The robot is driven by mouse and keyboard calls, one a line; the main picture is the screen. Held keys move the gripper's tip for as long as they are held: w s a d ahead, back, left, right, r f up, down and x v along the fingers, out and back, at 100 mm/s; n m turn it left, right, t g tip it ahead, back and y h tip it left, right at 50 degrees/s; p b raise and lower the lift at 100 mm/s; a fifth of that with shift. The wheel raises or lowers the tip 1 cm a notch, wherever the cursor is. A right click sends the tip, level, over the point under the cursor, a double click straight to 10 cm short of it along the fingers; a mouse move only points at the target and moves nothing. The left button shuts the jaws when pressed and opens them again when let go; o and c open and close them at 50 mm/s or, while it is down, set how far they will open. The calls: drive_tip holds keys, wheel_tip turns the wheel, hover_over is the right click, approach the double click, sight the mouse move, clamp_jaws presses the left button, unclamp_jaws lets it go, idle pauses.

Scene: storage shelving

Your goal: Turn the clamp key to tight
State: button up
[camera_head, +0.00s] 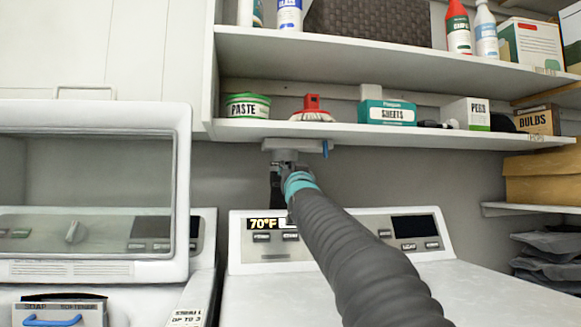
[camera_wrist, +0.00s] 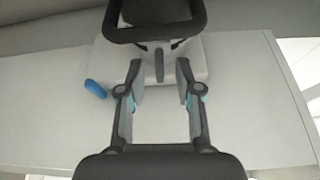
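A pale grey clamp block (camera_head: 295,145) is fixed under the lower shelf's edge; it also shows in the wrist view (camera_wrist: 200,62). A blue lever (camera_head: 325,149) hangs at its right end, and in the wrist view it sticks out at the left (camera_wrist: 95,89). A small grey tab (camera_wrist: 159,66) hangs from the block's middle. I cannot tell for sure which of the two is the clamp key. My gripper (camera_wrist: 159,72) is open. Its fingertips stand either side of the grey tab with gaps, apparently not touching it. In the head view my gripper (camera_head: 285,165) is just below the block, mostly hidden.
A black loop-shaped part (camera_wrist: 157,30) sits close in front of the fingertips. The lower shelf (camera_head: 400,133) carries a paste tub (camera_head: 247,105), a red brush (camera_head: 312,110) and a sheets box (camera_head: 388,112). A machine with a 70°F display (camera_head: 265,224) stands below.

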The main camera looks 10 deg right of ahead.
clamp_jaws()
drive_tip(key=shift+a, duration=0.1)
drive_tip(key=shift+r+m+h+p, duration=0.1)
drive_tip(key=shift+m+h+p, duration=0.25)
drive_tip(key=shift+m, duration=0.65)
drive_tip(key=m+g+h, duration=0.1)
drive_tip(key=m, duration=0.3)
drive_tip(key=m+g+h, duration=0.1)
drive_tip(key=m+h, duration=0.1)
drive_tip(key=m, duration=0.3)
drive_tip(key=m+g+h, duration=0.1)
drive_tip(key=m+h, duration=0.1)
drive_tip(key=m, duration=0.3)
drive_tip(key=shift+g, duration=0.3)
drive_tip(key=shift+h, duration=0.25)
